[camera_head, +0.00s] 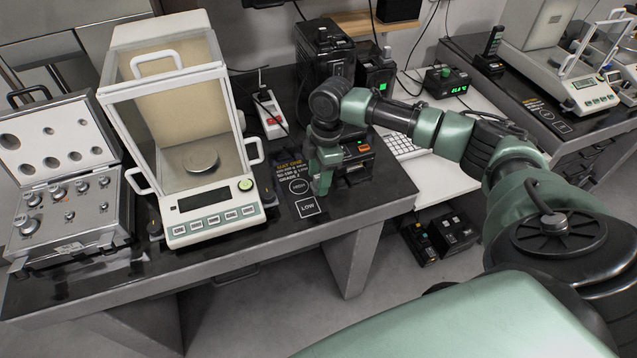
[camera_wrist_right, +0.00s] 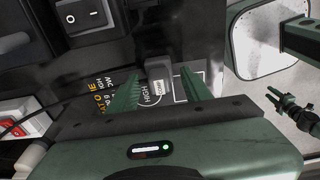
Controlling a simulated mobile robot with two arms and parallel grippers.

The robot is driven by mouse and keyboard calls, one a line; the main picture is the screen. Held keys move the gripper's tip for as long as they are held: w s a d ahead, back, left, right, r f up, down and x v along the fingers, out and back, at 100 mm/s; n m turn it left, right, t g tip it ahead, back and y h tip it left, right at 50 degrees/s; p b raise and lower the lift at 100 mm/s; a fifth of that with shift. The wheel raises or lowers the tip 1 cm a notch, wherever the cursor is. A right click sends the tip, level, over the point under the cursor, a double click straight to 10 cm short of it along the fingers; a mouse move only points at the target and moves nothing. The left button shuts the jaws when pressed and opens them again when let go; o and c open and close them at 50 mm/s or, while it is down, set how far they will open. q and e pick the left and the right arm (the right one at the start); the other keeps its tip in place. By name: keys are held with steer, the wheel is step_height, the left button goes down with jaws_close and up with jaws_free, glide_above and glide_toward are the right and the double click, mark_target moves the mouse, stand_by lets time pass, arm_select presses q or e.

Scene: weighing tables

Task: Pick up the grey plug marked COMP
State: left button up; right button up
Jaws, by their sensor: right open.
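A small grey plug (camera_wrist_right: 159,70) with a white label shows in the right wrist view, standing at the dark table beside a black box. The label's letters are too small to read. My right gripper (camera_wrist_right: 160,76) is open, with one finger on each side of the plug and visible gaps between. In the head view my right gripper (camera_head: 322,184) points down at the table's front part, right of the balance. The plug cannot be made out there. A small green and black gripper shape (camera_wrist_right: 292,108), apparently my left, shows at the wrist view's right; its jaws are unclear.
The glass-walled balance (camera_head: 205,215) stands left of my right gripper, with the weight case (camera_head: 75,215) further left. HIGH and LOW markings (camera_head: 303,197) lie beside the gripper. A power strip (camera_head: 270,118) and black boxes (camera_head: 325,50) stand behind. A switch box (camera_wrist_right: 85,17) is close by.

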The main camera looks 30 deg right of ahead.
jaws_close()
steer(key=shift+r, duration=0.15)
